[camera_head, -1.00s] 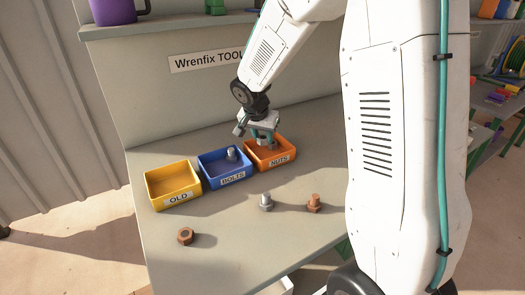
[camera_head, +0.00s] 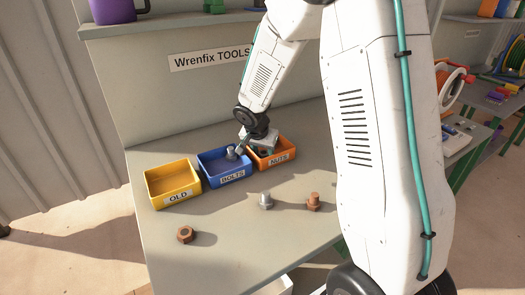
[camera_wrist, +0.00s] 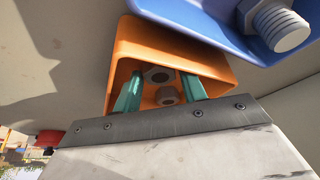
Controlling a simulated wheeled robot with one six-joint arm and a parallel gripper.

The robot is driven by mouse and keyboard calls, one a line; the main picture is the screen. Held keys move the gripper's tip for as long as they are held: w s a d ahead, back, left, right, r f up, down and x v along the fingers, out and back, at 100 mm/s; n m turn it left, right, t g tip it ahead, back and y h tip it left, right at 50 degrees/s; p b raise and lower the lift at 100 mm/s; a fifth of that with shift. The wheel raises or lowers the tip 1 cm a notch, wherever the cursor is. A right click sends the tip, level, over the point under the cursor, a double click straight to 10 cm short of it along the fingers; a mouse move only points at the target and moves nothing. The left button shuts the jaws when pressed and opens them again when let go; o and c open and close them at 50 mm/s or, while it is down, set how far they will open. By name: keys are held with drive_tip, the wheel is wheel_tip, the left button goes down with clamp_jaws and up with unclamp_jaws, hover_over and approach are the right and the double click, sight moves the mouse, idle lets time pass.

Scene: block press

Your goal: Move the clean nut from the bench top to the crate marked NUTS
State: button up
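My gripper (camera_wrist: 162,88) points down into the orange crate marked NUTS (camera_head: 284,158). Its two teal fingers are apart, and neither is clearly pressed on anything. In the wrist view, two greyish nuts show inside the orange crate (camera_wrist: 228,70): one with a dark hole (camera_wrist: 158,75) and a smaller-looking one (camera_wrist: 166,96). Both appear between the fingers in the picture. I cannot tell which is the clean nut from the bench. No clean nut shows on the bench top (camera_head: 235,240). In the head view, the gripper hides most of the crate's inside.
A blue crate marked BOLTS (camera_head: 232,177) holds a grey bolt (camera_head: 231,153) and adjoins the orange one. A yellow crate marked OLD (camera_head: 178,197) stands left. A rusty nut (camera_head: 185,234), a grey bolt (camera_head: 266,201) and a rusty bolt (camera_head: 314,202) lie in front.

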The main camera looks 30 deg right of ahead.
drive_tip(key=v, duration=1.2)
drive_tip(key=s+a+r+n+y, duration=0.1)
drive_tip(key=s+a+r+n, duration=0.1)
drive_tip(key=s, duration=0.8)
drive_tip(key=s+a+r+n+g+y, duration=0.1)
drive_tip(key=s+a+r+n, duration=0.2)
drive_tip(key=s, duration=0.8)
drive_tip(key=s+a+r+n+y, duration=0.1)
drive_tip(key=s+n, duration=0.4)
drive_tip(key=s, duration=0.6)
wheel_tip(320, 180, up, 3)
drive_tip(key=shift+a+f+n+y, duration=0.1)
drive_tip(key=shift+a+n+y, duration=0.2)
drive_tip(key=shift+a, duration=0.5)
